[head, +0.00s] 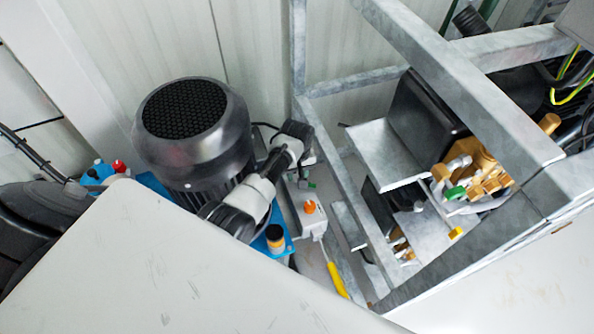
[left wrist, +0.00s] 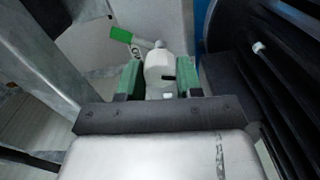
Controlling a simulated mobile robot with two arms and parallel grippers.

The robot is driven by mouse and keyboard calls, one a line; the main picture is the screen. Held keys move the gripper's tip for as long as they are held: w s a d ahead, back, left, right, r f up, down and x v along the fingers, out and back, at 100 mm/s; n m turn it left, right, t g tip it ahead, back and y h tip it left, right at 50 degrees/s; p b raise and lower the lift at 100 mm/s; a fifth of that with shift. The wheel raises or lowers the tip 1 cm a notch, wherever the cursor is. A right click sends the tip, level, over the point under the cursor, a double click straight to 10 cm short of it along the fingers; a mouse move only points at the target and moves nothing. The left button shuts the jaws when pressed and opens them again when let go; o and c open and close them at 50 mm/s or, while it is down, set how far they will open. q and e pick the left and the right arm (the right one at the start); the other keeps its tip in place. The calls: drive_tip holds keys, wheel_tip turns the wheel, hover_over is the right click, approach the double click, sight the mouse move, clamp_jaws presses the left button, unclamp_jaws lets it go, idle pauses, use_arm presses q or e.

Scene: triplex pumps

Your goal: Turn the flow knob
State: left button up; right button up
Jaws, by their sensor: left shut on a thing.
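In the left wrist view, a white knob-like part (left wrist: 158,66) with a dark mark on its side sits between the green-padded fingers of my left gripper (left wrist: 160,82), which is shut on it. I take this part to be the flow knob. In the head view, my left gripper (head: 303,165) is to the right of the large dark motor, pointing down. The knob is hidden or too small to make out there. My right gripper is in neither view.
A green-handled valve (left wrist: 121,34) is just beyond the held part. The finned motor (head: 193,130) stands close on one side, the galvanized frame (head: 345,190) on the other. An orange knob (head: 309,207) and a yellow handle (head: 336,279) are nearby.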

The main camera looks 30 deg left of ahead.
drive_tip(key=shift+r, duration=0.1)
use_arm(q)
drive_tip(key=m+p, duration=0.3)
drive_tip(key=m, duration=0.1)
drive_tip(key=shift+r, duration=0.2)
drive_tip(key=shift+m+p, duration=0.4)
drive_tip(key=m+p, duration=0.1)
drive_tip(key=m, duration=0.1)
drive_tip(key=shift+f+m, duration=0.1)
drive_tip(key=shift+m, duration=0.3)
drive_tip(key=shift+f+m+p, duration=0.1)
drive_tip(key=shift+m+p, duration=0.45)
drive_tip(key=shift+m, duration=1.95)
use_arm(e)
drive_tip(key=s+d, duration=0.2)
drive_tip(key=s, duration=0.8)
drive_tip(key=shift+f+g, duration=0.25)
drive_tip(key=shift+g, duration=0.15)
use_arm(q)
drive_tip(key=o, duration=0.9)
